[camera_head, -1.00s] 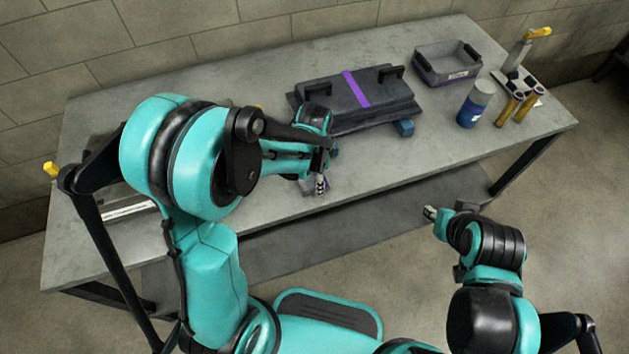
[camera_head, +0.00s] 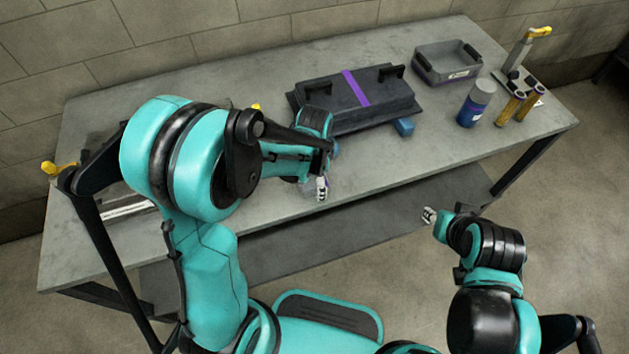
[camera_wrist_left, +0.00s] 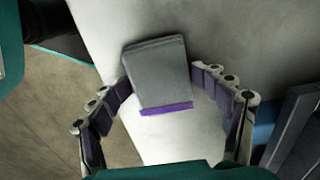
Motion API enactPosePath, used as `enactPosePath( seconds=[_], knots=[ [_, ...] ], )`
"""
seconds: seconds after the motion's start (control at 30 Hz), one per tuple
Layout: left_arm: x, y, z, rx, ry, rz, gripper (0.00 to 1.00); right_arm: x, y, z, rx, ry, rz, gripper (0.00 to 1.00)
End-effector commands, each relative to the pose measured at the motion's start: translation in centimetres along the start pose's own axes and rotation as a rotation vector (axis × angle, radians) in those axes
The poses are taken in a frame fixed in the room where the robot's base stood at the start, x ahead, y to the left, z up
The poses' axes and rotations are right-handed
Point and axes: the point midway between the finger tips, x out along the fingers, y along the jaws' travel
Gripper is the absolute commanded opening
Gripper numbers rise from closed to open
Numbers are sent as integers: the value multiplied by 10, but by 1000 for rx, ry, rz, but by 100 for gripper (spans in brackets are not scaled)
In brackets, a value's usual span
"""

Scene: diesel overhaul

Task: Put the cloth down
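The cloth (camera_wrist_left: 158,75) is a grey folded pad with a purple strip along its near edge. In the left wrist view it sits between the fingertips of my left gripper (camera_wrist_left: 162,76), which meet its two sides. The gripper looks shut on it. In the head view my left gripper (camera_head: 320,188) is over the front part of the workbench (camera_head: 385,165), and the arm hides most of the cloth. I cannot tell whether the cloth touches the bench top. My right gripper (camera_head: 430,215) is in front of the bench, away from it; its fingers are too small to read.
A dark case with a purple stripe (camera_head: 355,92) lies behind my left gripper, with a blue block (camera_head: 403,126) at its front. A grey bin (camera_head: 447,65), a blue can (camera_head: 474,105) and brown cylinders (camera_head: 510,108) stand at the right. The front middle of the bench is clear.

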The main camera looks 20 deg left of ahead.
Motion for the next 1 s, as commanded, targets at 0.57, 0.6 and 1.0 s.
enactPosePath(
  seconds=[0.57,0.6,1.0],
  knots=[
    [-49,0,1,0,0,0,72,-23,0,-17,0,0,0,35],
    [-59,0,0,0,0,0,72,-26,0,-19,0,0,0,35],
    [-128,0,0,0,0,0,72,-46,0,-33,0,0,0,35]
  ],
)
